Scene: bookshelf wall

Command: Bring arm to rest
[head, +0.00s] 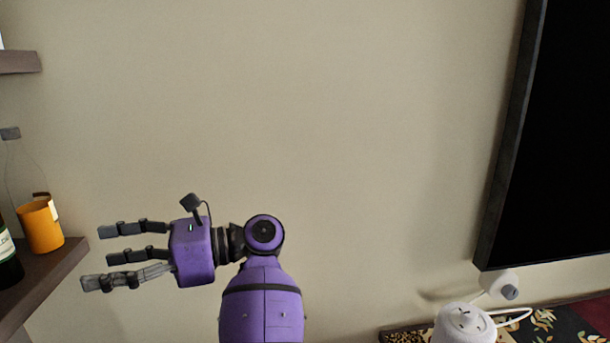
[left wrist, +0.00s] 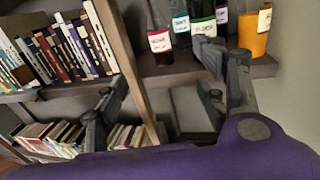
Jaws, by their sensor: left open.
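My left gripper (head: 105,257) is purple with dark grey fingers. In the head view it is in the lower left, pointing left toward the shelf, with its fingers spread and nothing between them. Its purple arm (head: 262,300) rises from the bottom edge and bends left at the wrist. In the left wrist view the open fingers (left wrist: 165,100) reach toward the bookshelf, in front of the shelf boards. The right gripper does not show in either view.
A shelf board (head: 45,280) at the left carries an orange cup (head: 40,226) and bottles, close to my left fingertips. The left wrist view shows rows of books (left wrist: 75,50). A black screen (head: 555,140) hangs at the right. A white device (head: 465,325) stands below it. Bare wall fills the middle.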

